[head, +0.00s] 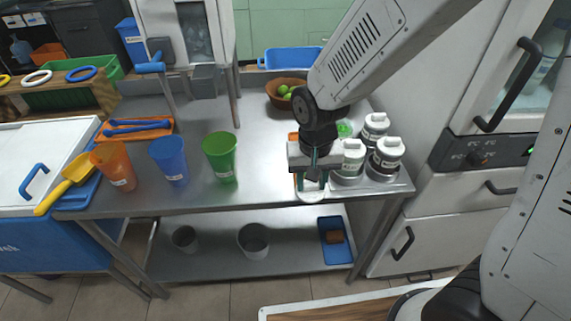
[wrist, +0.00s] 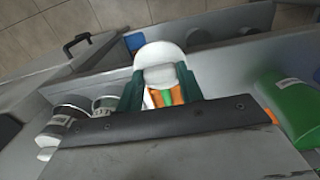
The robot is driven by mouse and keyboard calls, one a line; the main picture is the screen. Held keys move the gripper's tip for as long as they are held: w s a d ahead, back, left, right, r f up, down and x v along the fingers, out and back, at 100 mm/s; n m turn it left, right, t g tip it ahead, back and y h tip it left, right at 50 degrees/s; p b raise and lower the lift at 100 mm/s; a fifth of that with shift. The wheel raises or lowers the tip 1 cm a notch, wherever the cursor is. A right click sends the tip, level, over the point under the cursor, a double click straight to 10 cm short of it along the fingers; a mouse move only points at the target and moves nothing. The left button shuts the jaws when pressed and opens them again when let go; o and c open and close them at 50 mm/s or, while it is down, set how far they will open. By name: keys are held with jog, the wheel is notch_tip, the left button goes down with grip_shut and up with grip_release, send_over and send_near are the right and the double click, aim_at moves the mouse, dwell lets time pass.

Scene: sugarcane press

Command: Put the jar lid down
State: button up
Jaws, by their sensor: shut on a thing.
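My gripper (head: 312,182) is shut on the white jar lid (head: 311,196) near the front edge of the steel table, right of the green cup. In the wrist view the jar lid (wrist: 160,62) sits between the two dark green fingers (wrist: 160,88). Just right of my gripper stand white-lidded jars: a front one (head: 352,158), one at the right (head: 387,157) and one behind (head: 375,128). A round green thing (head: 344,129) shows behind the front jar, partly hidden. Whether the lid touches the table is unclear.
An orange cup (head: 115,166), a blue cup (head: 170,161) and a green cup (head: 221,158) stand left along the steel table (head: 258,190). A brown bowl with green fruit (head: 284,94) is behind. The lower shelf holds a blue tray (head: 335,254). A white cabinet (head: 450,185) bounds the right.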

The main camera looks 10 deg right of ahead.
jog(key=w+a, duration=0.2)
jog(key=w, duration=0.1)
jog(key=w+a+f, duration=0.1)
jog(key=w+a, duration=0.2)
jog(key=w, duration=0.1)
jog(key=w+a, duration=0.2)
jog(key=w, duration=0.1)
jog(key=shift+w+a+f, duration=0.15)
jog(key=shift+w+a, duration=0.15)
jog(key=shift+w, duration=0.1)
jog(key=shift+w+a+f, duration=0.1)
jog(key=shift+f, duration=0.8)
jog(key=shift+w+a+f, duration=0.1)
jog(key=shift+f, duration=0.8)
jog(key=shift+f, duration=0.15)
jog(key=o, duration=0.9)
jog(key=shift+o, duration=0.2)
notch_tip(320, 180, up, 12)
jog(key=shift+r, duration=0.2)
